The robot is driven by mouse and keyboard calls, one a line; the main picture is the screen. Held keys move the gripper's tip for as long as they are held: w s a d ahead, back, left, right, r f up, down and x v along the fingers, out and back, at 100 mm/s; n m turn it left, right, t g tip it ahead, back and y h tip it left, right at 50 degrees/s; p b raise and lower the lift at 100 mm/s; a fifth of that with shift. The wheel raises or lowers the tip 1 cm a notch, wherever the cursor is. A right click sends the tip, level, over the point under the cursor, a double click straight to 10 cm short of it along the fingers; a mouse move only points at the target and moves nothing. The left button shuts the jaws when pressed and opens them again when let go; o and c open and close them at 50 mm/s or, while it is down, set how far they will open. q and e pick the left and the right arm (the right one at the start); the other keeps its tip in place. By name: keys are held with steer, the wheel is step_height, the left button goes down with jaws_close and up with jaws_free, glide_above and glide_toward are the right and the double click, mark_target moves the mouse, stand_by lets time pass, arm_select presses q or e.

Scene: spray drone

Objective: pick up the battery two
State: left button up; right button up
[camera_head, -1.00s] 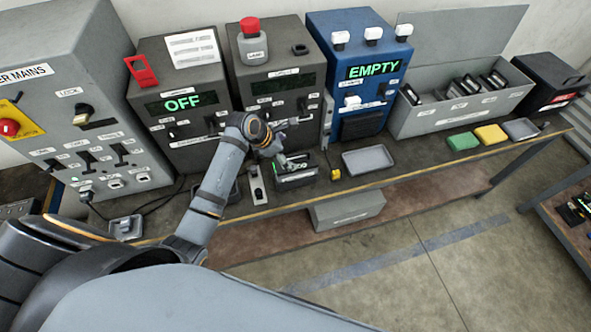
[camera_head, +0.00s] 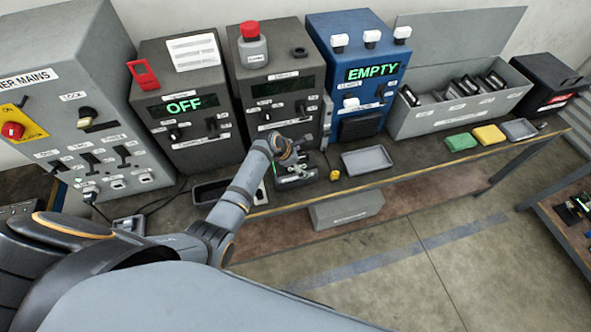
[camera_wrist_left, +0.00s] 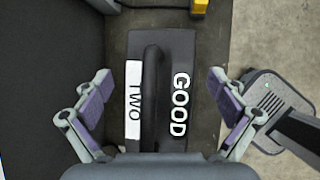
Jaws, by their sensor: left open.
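Battery two (camera_wrist_left: 178,52) is a dark block with a raised handle, a white label reading TWO and the word GOOD in white. It lies on the workbench, below my left gripper in the head view, where the battery (camera_head: 292,183) is partly covered by the hand. My left gripper (camera_wrist_left: 161,80) is open, with one finger on either side of the battery and visible gaps between. In the head view the left gripper (camera_head: 291,155) is over the battery, in front of the dark middle cabinet. I cannot tell its exact height. My right gripper is not in view.
A grey tray (camera_head: 367,160) and a small yellow object (camera_head: 335,176) are right of the battery. A dark tray (camera_head: 210,191) is left of it. Cabinets, including a blue one (camera_head: 358,70) reading EMPTY, stand close behind. A grey bin (camera_head: 455,115) is farther right.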

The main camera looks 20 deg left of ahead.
arm_select(q)
steer(key=shift+c, duration=0.4)
steer(key=shift+s, duration=0.1)
steer(key=shift+c, duration=1.3)
steer(key=c, duration=1.4)
steer(key=shift+r, duration=0.25)
steer(key=shift+c, duration=1)
